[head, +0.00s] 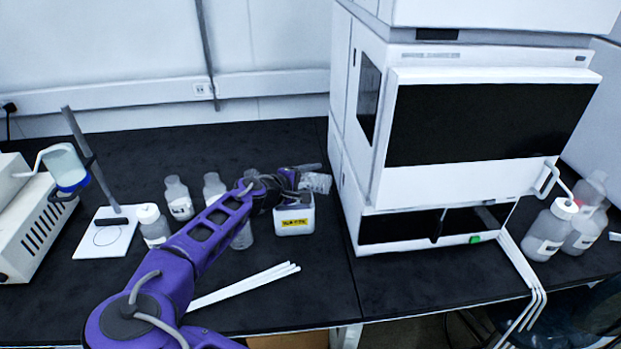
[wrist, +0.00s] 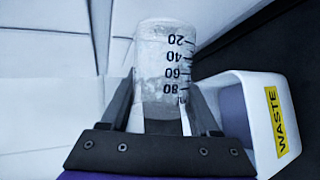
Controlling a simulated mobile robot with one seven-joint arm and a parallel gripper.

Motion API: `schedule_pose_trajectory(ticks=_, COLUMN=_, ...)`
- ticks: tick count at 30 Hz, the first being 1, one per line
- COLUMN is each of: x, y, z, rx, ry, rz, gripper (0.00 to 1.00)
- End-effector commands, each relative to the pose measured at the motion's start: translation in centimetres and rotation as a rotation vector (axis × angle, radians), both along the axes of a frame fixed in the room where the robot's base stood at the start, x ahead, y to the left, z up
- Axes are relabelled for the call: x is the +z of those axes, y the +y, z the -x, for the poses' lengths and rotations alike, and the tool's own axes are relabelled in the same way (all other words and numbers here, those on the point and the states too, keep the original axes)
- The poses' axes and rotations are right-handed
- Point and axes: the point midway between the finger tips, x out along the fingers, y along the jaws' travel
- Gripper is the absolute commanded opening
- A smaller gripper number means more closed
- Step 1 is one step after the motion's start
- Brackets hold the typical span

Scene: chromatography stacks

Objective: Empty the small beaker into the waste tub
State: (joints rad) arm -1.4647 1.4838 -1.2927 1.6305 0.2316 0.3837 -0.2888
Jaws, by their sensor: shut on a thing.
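The small beaker, clear with black marks from 20 to 80, is in my gripper (head: 290,183). In the head view the beaker (head: 317,182) lies tipped onto its side, above the back right of the waste tub. In the wrist view the beaker (wrist: 165,62) sits between both fingers of my gripper (wrist: 161,108). The waste tub (head: 295,222) is white with a yellow label and stands on the bench below my gripper. In the wrist view the tub (wrist: 250,88) is at the right. I cannot tell whether the beaker holds anything.
A large white instrument (head: 362,170) stands just right of the tub. Several bottles, one of them (head: 179,200) at the back, stand to the left. White rods (head: 245,285) lie in front. A stand (head: 105,230) is at far left. The bench front right of the tub is clear.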

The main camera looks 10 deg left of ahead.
Motion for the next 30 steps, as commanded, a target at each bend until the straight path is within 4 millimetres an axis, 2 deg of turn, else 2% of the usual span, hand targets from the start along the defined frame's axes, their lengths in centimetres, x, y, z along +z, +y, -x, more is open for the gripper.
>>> schedule_pose_trajectory(ticks=15, x=2.1, y=-0.6, z=0.1, rx=-0.002, ry=-0.047, rz=-0.355, gripper=0.03)
schedule_pose_trajectory(ticks=30, x=2.2, y=-0.6, z=0.1, rx=0.001, ry=-0.05, rz=-0.37, gripper=0.03)
